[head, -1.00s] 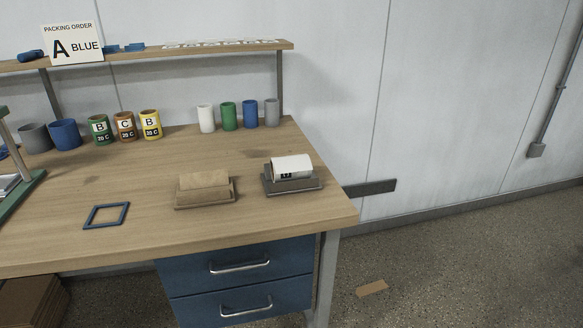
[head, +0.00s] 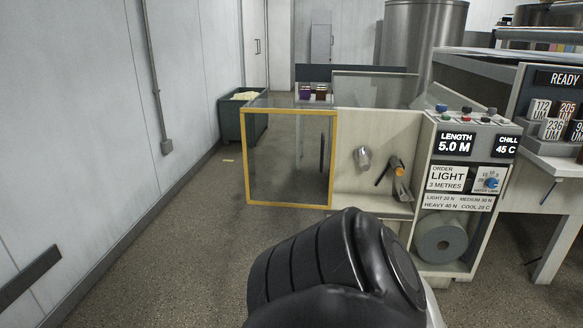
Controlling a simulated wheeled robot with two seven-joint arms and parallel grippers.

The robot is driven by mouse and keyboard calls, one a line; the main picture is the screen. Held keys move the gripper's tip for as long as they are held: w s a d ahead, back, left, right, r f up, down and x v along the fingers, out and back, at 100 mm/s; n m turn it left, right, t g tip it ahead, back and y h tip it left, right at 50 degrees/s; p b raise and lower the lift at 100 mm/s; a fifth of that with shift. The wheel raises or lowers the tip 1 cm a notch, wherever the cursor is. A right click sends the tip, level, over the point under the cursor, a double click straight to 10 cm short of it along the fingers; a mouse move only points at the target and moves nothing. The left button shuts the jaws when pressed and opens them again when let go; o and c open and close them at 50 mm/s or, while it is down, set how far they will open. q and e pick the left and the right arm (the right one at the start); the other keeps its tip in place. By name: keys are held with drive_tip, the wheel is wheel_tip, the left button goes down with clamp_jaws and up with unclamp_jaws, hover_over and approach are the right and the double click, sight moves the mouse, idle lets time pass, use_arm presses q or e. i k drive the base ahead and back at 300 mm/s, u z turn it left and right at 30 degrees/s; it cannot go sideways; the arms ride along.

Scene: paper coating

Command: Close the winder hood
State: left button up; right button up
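The winder hood (head: 247,157) is a clear panel in a yellow frame. It stands upright, swung out to the left of the winder (head: 375,140), so the winder's front is uncovered. Inside the uncovered bay are a metal shaft end (head: 362,157) and a tool-like part with an orange handle (head: 399,167). A black link of one of my arms fills the bottom middle and hides the floor in front of the winder. Neither of my grippers shows.
A control panel reads LENGTH 5.0 M (head: 456,144), with a paper roll (head: 442,243) below. A dark green bin (head: 233,120) stands behind the hood by the left wall. Open floor (head: 170,260) lies left of the winder. Another machine (head: 555,100) stands at the right.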

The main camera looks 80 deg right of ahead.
sight(334, 114)
drive_tip(key=z, duration=1.8)
drive_tip(key=i, duration=2.55)
drive_tip(key=z, duration=1.65)
